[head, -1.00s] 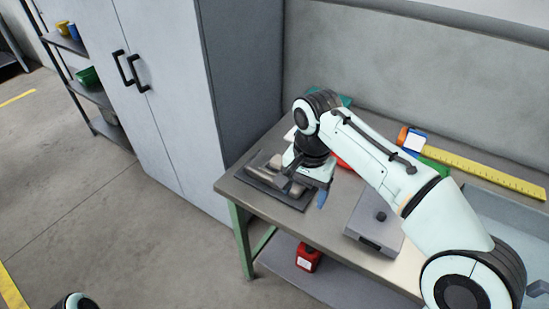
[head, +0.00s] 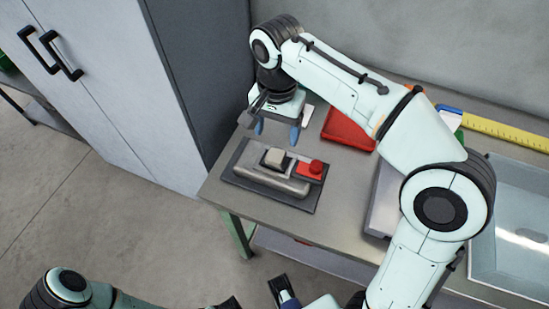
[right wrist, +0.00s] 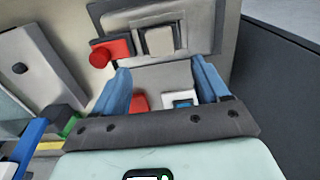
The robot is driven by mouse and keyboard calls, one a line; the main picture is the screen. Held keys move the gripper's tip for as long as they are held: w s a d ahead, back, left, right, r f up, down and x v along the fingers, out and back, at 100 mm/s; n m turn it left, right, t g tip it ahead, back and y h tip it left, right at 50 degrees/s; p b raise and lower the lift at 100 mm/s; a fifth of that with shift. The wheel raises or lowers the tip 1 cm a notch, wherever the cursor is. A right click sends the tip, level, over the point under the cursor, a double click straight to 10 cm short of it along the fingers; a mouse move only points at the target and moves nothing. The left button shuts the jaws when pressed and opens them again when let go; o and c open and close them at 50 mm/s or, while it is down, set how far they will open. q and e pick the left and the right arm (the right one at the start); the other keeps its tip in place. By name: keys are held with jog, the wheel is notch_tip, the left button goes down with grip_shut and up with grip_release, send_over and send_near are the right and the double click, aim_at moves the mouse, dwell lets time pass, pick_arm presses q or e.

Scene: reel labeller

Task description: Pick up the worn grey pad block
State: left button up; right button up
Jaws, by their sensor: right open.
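The pad block (head: 275,158), pale grey-beige, sits in a dark holder on top of the grey labeller (head: 262,180), beside a red knob. The block also shows in the right wrist view (right wrist: 159,41), beyond my fingertips. My right gripper (head: 277,131) is open and empty, with its two blue fingertips just behind the labeller, apart from the block. The right wrist view shows both fingers spread (right wrist: 162,82). What seems to be part of my left gripper (head: 284,291) shows at the bottom edge of the head view; its jaws are not clear.
The labeller lies on a dark mat (head: 312,200) near the bench's left corner. A red tray (head: 348,131) lies right of my right gripper. A yellow ruler (head: 500,130) and a pale bin (head: 515,225) are farther right. A tall grey cabinet (head: 100,75) stands left.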

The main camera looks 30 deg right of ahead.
aim_at(276, 155)
notch_tip(276, 155, down, 3)
jog(key=shift+w, duration=0.1)
notch_tip(276, 155, down, 5)
jog(key=shift+a+f+b, duration=0.1)
jog(key=shift+a+b, duration=0.05)
jog(key=shift+b, duration=0.95)
pick_arm(q)
jog(key=shift+w+f, duration=0.3)
jog(key=shift+f, duration=0.2)
jog(key=shift+w+f, duration=0.25)
jog(key=shift+f, duration=0.2)
pick_arm(e)
jog(key=c, duration=1.2)
